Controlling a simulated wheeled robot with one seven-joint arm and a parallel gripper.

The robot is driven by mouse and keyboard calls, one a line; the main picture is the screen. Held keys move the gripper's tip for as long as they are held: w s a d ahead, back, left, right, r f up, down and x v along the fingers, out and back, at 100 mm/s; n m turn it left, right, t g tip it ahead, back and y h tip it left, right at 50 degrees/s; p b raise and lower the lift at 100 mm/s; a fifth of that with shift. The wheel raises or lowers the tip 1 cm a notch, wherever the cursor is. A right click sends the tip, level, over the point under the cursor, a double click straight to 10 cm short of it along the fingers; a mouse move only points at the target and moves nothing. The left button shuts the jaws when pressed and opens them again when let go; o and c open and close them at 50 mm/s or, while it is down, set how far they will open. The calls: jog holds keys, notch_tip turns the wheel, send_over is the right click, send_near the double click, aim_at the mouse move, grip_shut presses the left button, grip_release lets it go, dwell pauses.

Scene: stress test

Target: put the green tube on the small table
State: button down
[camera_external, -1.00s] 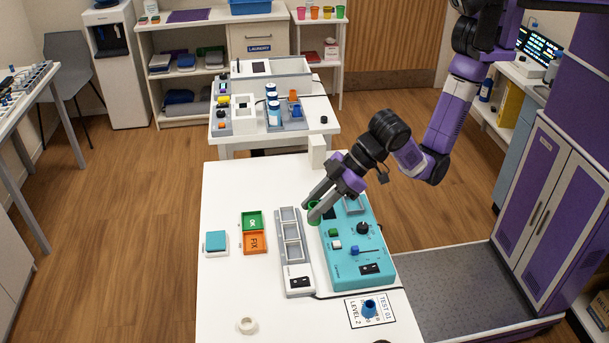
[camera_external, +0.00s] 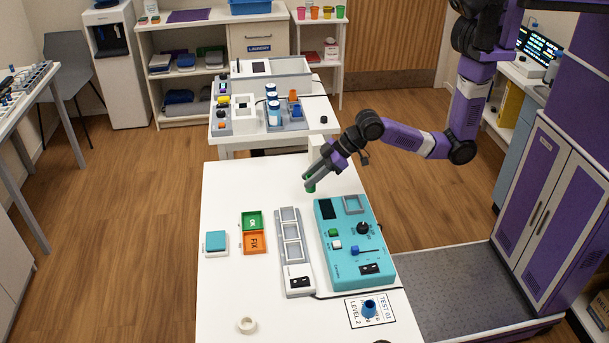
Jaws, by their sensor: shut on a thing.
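My gripper (camera_external: 314,177) is shut on the green tube (camera_external: 310,188), which sticks out below the fingertips. The fingers cover part of the tube. The gripper is over the far part of the long white table (camera_external: 225,305), beyond the teal panel; the tube's exact height above the surface is hard to tell. The smaller white table (camera_external: 316,103) stands behind the long one, further back than the gripper.
The smaller table carries blue-and-white bottles (camera_external: 273,110) and device boxes; its right side has some bare surface. The teal control panel (camera_external: 349,262) and a grey tray strip (camera_external: 291,238) lie on the long table. A white post (camera_external: 316,143) stands at its far edge.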

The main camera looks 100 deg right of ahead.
jog(key=d+f, duration=0.1)
jog(key=w+d+f, duration=0.1)
jog(key=d, duration=0.1)
jog(key=d+f, duration=0.1)
jog(key=d, duration=0.1)
jog(key=shift+w+d+f, duration=0.1)
jog(key=shift+w+d, duration=0.05)
jog(key=shift+w, duration=0.15)
notch_tip(320, 180, up, 19)
jog(key=w+d+f+p, duration=0.1)
jog(key=w+d, duration=0.1)
jog(key=d, duration=0.8)
jog(key=w+d+f+p, duration=0.1)
jog(key=w+d+p, duration=0.1)
jog(key=d, duration=0.9)
jog(key=s+d+r+p, duration=0.1)
jog(key=s+d, duration=0.2)
jog(key=d, duration=0.7)
jog(key=s+d+r+p, duration=0.1)
jog(key=s+d, duration=0.3)
jog(key=d, duration=0.6)
jog(key=shift+f+b, duration=2.6)
jog(key=shift+f, duration=3.6)
jog(key=shift+f, duration=0.25)
jog(key=c, duration=1.1)
grip_release()
